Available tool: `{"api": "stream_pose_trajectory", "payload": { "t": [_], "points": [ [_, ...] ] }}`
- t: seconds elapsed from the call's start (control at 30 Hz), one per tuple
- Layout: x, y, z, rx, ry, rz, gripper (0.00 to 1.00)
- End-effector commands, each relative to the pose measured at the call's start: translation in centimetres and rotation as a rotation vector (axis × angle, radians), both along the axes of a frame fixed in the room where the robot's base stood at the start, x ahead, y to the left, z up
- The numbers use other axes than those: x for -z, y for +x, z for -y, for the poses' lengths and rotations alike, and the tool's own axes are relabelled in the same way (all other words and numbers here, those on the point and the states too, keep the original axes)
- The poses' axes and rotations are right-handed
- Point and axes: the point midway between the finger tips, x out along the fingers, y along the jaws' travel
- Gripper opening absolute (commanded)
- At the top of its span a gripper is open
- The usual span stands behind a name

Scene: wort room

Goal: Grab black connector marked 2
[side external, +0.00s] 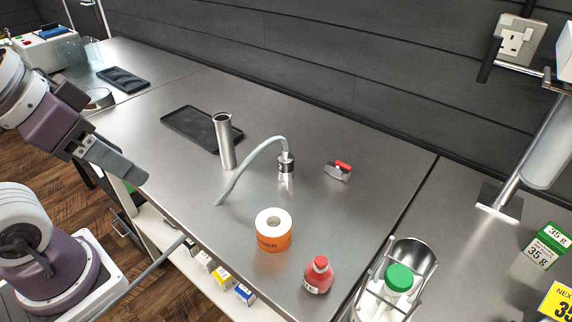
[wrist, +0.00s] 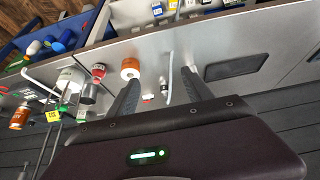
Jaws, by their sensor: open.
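The connector (side external: 286,164) is a short black and silver cylinder standing upright on the steel bench, with a pale grey hose (side external: 248,163) arching from its top down to the left. A small mark shows on its side, but I cannot read it surely. In the wrist view the connector (wrist: 164,85) is small and far off, seen between the fingers. My gripper (side external: 138,174) hangs at the bench's left front edge, well left of the connector. In the wrist view my gripper (wrist: 160,76) has its two fingers wide apart with nothing between them.
A steel tube (side external: 224,142) stands left of the connector, by a black tray (side external: 180,118). An orange-labelled roll (side external: 272,232) and red bottle (side external: 319,275) stand in front. A red-and-grey clip-like item (side external: 339,170) lies to the right. A metal holder (side external: 418,258) is at front right.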

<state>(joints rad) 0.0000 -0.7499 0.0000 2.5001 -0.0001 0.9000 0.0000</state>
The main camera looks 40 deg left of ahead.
Motion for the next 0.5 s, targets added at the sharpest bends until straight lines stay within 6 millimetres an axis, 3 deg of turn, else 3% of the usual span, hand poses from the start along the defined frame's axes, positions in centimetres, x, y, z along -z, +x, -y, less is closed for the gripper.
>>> {"api": "stream_pose_trajectory", "payload": {
  "t": [0.2, 0.27, 0.37, 0.5],
  "points": [
    [0.0, 0.1, 0.0, 0.000, -0.001, 0.001, 0.59],
    [0.0, 1.2, 0.4, 0.003, -0.013, 0.009, 0.59],
    [0.4, 6.3, 2.0, 0.004, -0.071, 0.056, 0.59],
    [3.2, 16.7, 4.7, -0.062, -0.167, 0.180, 0.59]
  ]
}}
